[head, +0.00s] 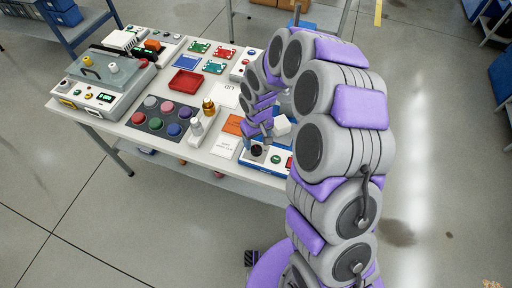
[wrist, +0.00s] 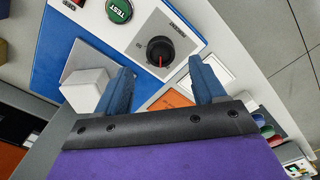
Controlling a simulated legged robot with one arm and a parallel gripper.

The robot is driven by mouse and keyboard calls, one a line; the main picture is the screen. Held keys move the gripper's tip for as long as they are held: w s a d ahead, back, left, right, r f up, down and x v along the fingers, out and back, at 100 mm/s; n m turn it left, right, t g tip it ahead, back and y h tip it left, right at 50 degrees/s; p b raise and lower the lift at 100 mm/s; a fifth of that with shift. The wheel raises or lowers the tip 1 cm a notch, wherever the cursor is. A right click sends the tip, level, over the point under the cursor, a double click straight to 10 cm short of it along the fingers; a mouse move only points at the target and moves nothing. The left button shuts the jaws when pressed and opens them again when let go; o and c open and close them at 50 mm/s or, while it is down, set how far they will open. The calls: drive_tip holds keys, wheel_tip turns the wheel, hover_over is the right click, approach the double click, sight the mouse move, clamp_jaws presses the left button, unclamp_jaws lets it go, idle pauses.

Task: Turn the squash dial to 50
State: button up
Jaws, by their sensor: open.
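The dial is a round black knob (wrist: 160,51) with a red pointer line on a pale plate. In the wrist view it lies just beyond my fingertips, near the middle between them. I cannot tell whether a finger touches the panel.
A green TEST button (wrist: 119,10) sits beside the dial plate, and a white block (wrist: 86,88) is close to the left finger. The table also holds a red tray (head: 186,82), several coloured discs on a dark mat (head: 151,127), and a machine with a clear lid (head: 107,66).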

sight(256, 149)
wheel_tip(256, 149, down, 4)
drive_tip(key=shift+d+f, duration=0.1)
drive_tip(key=shift+f, duration=0.05)
drive_tip(key=shift+a+f+b, duration=0.3)
drive_tip(key=shift+a+f, duration=0.05)
drive_tip(key=shift+f, duration=0.35)
drive_tip(key=shift+d, duration=0.1)
drive_tip(key=shift+d, duration=0.15)
drive_tip(key=c, duration=1.1)
